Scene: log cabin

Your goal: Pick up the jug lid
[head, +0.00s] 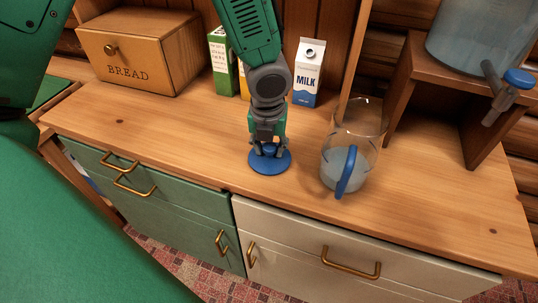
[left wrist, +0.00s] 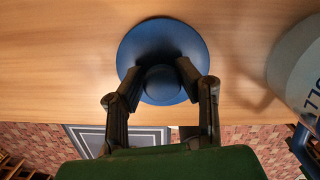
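The jug lid is a round blue disc (head: 269,163) with a raised knob on top. It lies flat on the wooden counter, left of the clear jug (head: 352,140) with its blue handle. My left gripper (head: 269,149) points down over the lid, its two fingers on either side of the knob. In the left wrist view the lid (left wrist: 160,40) is straight ahead and the open fingertips (left wrist: 161,70) flank the knob closely. Whether they touch it is hard to tell. My right gripper is not in view.
A wooden bread box (head: 150,50) stands at the back left. A green carton (head: 222,62) and a milk carton (head: 307,75) stand behind my left arm. A wooden stand (head: 440,62) holds a water dispenser (head: 470,40) at the right. The counter's front is clear.

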